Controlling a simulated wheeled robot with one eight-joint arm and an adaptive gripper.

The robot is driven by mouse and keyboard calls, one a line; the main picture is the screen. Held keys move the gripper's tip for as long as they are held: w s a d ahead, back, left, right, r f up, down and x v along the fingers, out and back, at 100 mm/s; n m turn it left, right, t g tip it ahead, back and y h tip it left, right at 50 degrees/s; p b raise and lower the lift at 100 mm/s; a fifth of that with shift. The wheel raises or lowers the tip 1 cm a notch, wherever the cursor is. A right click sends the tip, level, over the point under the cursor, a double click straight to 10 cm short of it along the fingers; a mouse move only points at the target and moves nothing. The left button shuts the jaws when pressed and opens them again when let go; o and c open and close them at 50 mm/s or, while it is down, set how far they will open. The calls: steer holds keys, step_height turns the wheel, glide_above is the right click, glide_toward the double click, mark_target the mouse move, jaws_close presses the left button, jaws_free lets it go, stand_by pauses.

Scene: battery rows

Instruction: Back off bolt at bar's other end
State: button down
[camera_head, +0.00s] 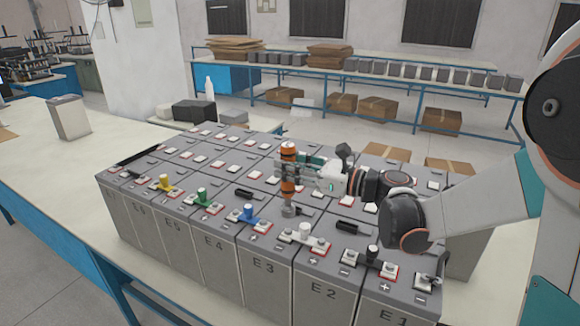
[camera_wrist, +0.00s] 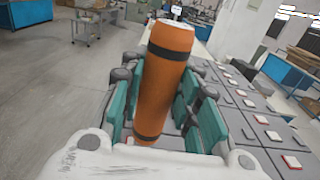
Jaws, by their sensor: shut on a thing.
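My gripper (camera_head: 303,172) is shut on an orange tool with dark bands (camera_head: 288,170) and holds it upright over the battery rows. The wrist view shows the orange handle (camera_wrist: 164,80) between the teal finger pads (camera_wrist: 165,108). The tool's grey lower end (camera_head: 289,210) is over the area between E3 and E2. I cannot tell whether it touches anything. Just in front of it is a bar with a white knob (camera_head: 305,231) across the tops of E3 and E2. Bars with blue (camera_head: 249,212), green (camera_head: 202,196), yellow (camera_head: 165,182) and black (camera_head: 372,252) knobs join other batteries.
Grey batteries (camera_head: 268,268) stand in rows on a pale bench (camera_head: 60,160). Black pieces lie on some tops, one near E2 (camera_head: 352,228). A grey box (camera_head: 68,118) stands on the bench at left. A back bench holds cardboard and small grey boxes.

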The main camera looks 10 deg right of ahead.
mark_target(290, 187)
steer(key=shift+w+f+b, duration=0.1)
steer(key=shift+f+b, duration=1.9)
steer(key=shift+f, duration=0.55)
steer(key=shift+f+b, duration=0.8)
steer(key=shift+b, duration=0.05)
steer(key=shift+r+b, duration=0.3)
steer(key=shift+b, duration=0.05)
stand_by(1.8)
steer(key=shift+r+p, duration=1.75)
steer(key=shift+r, duration=0.85)
steer(key=shift+f, duration=0.1)
